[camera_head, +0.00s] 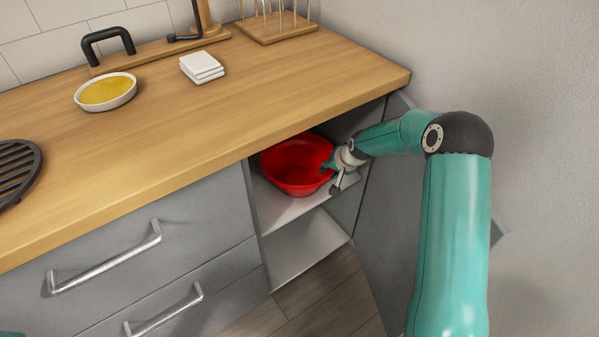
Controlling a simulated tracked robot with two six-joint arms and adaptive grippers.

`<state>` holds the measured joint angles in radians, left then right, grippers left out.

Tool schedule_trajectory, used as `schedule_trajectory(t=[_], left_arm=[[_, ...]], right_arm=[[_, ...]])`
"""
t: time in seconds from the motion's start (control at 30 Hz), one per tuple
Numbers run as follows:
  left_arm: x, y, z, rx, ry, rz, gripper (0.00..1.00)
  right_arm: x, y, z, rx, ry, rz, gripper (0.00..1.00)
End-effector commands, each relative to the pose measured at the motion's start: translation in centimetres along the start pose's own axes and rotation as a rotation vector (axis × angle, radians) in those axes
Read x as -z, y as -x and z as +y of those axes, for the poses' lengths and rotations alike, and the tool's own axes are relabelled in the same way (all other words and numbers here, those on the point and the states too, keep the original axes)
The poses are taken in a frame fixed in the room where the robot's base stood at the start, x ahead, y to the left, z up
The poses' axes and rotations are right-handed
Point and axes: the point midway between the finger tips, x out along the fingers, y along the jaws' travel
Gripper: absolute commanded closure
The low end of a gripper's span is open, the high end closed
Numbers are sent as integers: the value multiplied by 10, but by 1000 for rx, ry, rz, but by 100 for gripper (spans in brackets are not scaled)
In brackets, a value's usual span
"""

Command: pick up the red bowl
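The red bowl (292,168) sits upright on the upper shelf of an open cabinet compartment under the wooden counter. My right gripper (332,168) reaches into the compartment from the right and is at the bowl's right rim. One finger appears to be over the inside of the rim and another part outside it. I cannot tell whether the fingers are closed on the rim. My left gripper is not in view.
The wooden counter (200,132) overhangs the compartment closely above the bowl. The cabinet shelf (290,211) has a second open space below it. Drawers with metal handles (105,268) are at the left. A dish with yellow contents (106,91) and white stacked squares (202,67) lie on the counter.

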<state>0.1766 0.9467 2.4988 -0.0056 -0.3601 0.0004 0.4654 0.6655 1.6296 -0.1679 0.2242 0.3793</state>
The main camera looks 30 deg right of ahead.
Motion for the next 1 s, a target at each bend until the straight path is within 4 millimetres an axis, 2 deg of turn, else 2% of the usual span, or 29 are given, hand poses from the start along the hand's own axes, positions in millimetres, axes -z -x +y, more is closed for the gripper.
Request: schedule_trajectory(t=[0.13, 0.33, 0.37, 0.83, 1.0], left_arm=[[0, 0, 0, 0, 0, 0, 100], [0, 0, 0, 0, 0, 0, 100], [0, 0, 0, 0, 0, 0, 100], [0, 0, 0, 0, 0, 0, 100], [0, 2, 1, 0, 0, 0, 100]], right_arm=[[0, 1, 0, 0, 0, 1, 67], [0, 1, 0, 0, 0, 1, 99], [0, 1, 0, 0, 0, 1, 100], [1, 2, 0, 0, 0, 2, 100], [-1, 8, 0, 0, -1, 3, 100]])
